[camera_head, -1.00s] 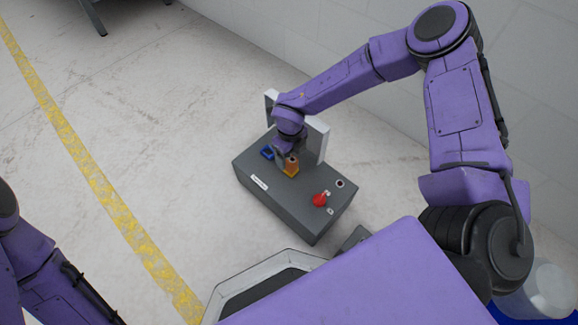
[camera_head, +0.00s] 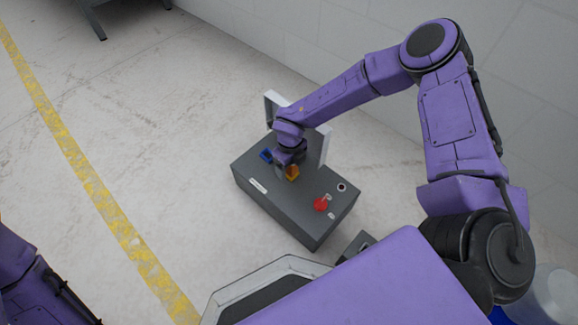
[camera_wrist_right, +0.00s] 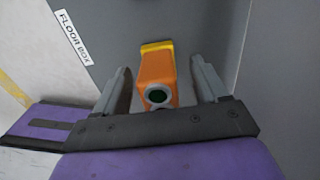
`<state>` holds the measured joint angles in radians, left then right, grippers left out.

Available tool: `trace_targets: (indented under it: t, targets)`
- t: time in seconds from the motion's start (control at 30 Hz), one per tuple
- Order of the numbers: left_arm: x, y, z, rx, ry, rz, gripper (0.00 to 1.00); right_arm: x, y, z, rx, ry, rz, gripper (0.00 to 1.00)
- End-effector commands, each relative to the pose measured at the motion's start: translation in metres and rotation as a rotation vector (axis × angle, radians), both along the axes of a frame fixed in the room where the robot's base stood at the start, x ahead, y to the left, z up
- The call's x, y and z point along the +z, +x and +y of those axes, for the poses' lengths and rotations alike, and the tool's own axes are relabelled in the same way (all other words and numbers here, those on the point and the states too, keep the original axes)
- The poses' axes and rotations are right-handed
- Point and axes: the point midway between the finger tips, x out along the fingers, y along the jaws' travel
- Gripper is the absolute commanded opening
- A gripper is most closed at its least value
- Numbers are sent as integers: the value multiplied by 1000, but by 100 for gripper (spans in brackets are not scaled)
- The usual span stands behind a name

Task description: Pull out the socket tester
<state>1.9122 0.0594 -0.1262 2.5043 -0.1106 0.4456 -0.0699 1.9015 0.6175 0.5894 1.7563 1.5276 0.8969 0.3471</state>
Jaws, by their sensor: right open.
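The socket tester (camera_wrist_right: 157,76) is an orange block with a yellow part at its far end and a round dark-green lens in a grey ring. It stands on the grey floor box (camera_head: 305,225), which also fills much of the right wrist view (camera_wrist_right: 208,22). My right gripper (camera_wrist_right: 162,80) is open, with one finger on each side of the tester and a gap on both sides. In the head view the tester (camera_head: 292,172) is partly hidden by my right gripper (camera_head: 284,163). My left gripper is out of view; only part of my left arm shows.
A red knob (camera_head: 320,204) and a small round socket (camera_head: 342,187) sit on the box's near right end. A blue part (camera_head: 266,156) lies left of the gripper. A white upright panel (camera_head: 324,146) stands behind.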

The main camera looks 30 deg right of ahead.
Motion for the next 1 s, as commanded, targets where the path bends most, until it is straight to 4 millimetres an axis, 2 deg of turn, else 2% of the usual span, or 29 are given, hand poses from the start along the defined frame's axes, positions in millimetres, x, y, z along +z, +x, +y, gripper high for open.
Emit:
trace_targets:
  t: [1.0]
  targets:
    - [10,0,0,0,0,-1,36,1,0,0,-1,0,0,72]
